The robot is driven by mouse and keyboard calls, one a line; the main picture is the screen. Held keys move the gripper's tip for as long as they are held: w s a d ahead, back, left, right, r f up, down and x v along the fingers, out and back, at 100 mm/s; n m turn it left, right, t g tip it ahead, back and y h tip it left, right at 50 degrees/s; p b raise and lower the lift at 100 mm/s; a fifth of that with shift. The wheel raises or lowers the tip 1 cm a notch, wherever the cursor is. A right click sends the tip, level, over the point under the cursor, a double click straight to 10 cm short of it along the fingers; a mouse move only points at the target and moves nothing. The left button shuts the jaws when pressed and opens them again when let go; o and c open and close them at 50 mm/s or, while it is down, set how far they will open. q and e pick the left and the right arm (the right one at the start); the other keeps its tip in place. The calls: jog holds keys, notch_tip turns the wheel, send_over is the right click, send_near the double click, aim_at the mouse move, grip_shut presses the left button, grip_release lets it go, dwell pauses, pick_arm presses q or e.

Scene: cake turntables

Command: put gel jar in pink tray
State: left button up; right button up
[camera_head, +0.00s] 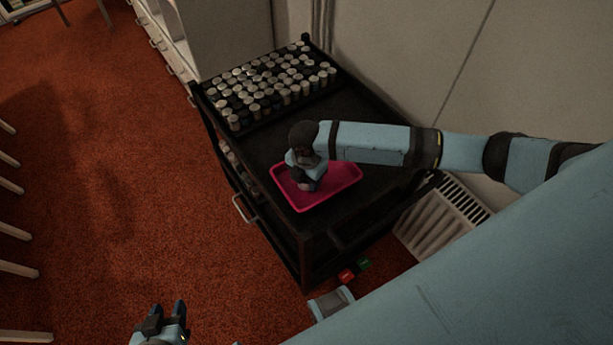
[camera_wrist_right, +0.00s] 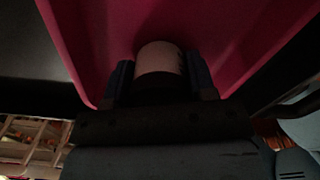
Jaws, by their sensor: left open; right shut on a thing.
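The pink tray (camera_head: 335,184) lies on the top of a black cart. My right gripper (camera_head: 308,184) points down over the left part of the tray. In the right wrist view my right gripper (camera_wrist_right: 160,80) is shut on a small jar (camera_wrist_right: 159,57) with a pale side, between its two fingers. The pink tray (camera_wrist_right: 100,40) fills the view behind the jar. I cannot tell whether the jar touches the tray floor. My left gripper (camera_head: 166,310) is open and empty over the red carpet, low in the head view.
The black cart (camera_head: 350,110) carries a rack of many jars (camera_head: 265,85) at its back. Bare cart top lies between rack and tray. A wall stands behind the cart. A white vent grille (camera_head: 440,217) and small red (camera_head: 347,275) and green (camera_head: 364,264) items are to the right.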

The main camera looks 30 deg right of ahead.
jog(key=o, duration=0.9)
jog(key=shift+f, duration=0.15)
jog(key=shift+o, duration=0.2)
notch_tip(320, 180, up, 12)
jog(key=shift+r+p, duration=0.2)
jog(key=shift+p, duration=0.4)
jog(key=shift+s+f, duration=0.1)
